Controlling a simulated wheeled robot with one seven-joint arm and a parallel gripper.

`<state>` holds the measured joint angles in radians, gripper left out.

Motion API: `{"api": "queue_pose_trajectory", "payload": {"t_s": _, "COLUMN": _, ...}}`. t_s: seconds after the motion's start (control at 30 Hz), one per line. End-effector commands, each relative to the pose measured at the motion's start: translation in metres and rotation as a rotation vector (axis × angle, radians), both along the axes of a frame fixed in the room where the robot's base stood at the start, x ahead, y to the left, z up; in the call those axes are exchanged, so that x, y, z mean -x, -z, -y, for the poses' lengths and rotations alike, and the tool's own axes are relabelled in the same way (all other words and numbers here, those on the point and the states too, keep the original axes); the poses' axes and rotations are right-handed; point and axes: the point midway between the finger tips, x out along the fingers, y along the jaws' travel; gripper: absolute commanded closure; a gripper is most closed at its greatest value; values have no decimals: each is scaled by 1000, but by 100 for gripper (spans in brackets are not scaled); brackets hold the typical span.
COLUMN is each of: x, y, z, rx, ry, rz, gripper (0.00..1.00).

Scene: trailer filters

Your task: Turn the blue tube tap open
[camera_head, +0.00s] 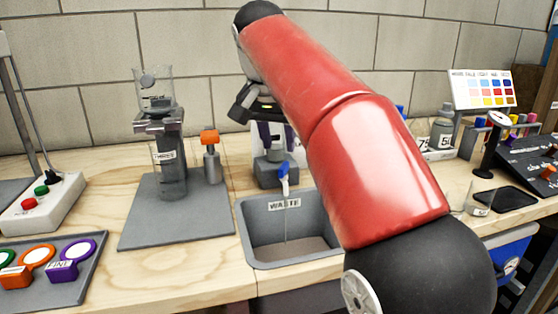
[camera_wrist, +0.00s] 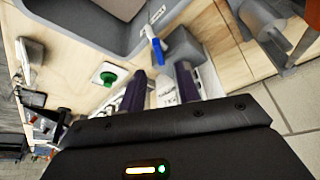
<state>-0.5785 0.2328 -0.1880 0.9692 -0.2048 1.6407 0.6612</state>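The tube tap has a blue handle (camera_head: 284,172) and sits on a grey block (camera_head: 272,178) at the back edge of the waste basin. A thin tube hangs from it into the basin. In the wrist view the blue handle (camera_wrist: 155,48) lies beyond the fingertips, roughly in line with the gap between them. My gripper (camera_head: 276,136) is above and behind the tap, with its purple fingers pointing down, partly hidden by my red arm. In the wrist view my gripper (camera_wrist: 160,78) has its fingers apart with nothing held between them.
The grey waste basin (camera_head: 250,250) is in front of the tap. Left of it, a grey plate carries a stand with a glass beaker (camera_head: 153,88) and an orange-topped valve (camera_head: 210,140). A green button (camera_wrist: 108,77) shows near my fingers.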

Motion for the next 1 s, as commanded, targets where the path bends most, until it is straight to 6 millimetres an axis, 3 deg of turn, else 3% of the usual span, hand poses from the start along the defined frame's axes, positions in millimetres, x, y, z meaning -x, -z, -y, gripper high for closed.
{"api": "queue_pose_trajectory", "payload": {"t_s": 0.1, "x": -7, "y": 22, "z": 3, "rx": 2, "ry": 1, "rz": -1, "gripper": 67}}
{"api": "queue_pose_trajectory", "payload": {"t_s": 0.33, "x": -20, "y": 51, "z": 7, "rx": 3, "ry": 1, "rz": 2, "gripper": 67}}
{"api": "queue_pose_trajectory", "payload": {"t_s": 0.73, "x": -25, "y": 60, "z": 8, "rx": 3, "ry": -1, "rz": 4, "gripper": 67}}
{"api": "queue_pose_trajectory", "payload": {"t_s": 1.0, "x": -25, "y": 60, "z": 8, "rx": 3, "ry": -1, "rz": 4, "gripper": 100}}
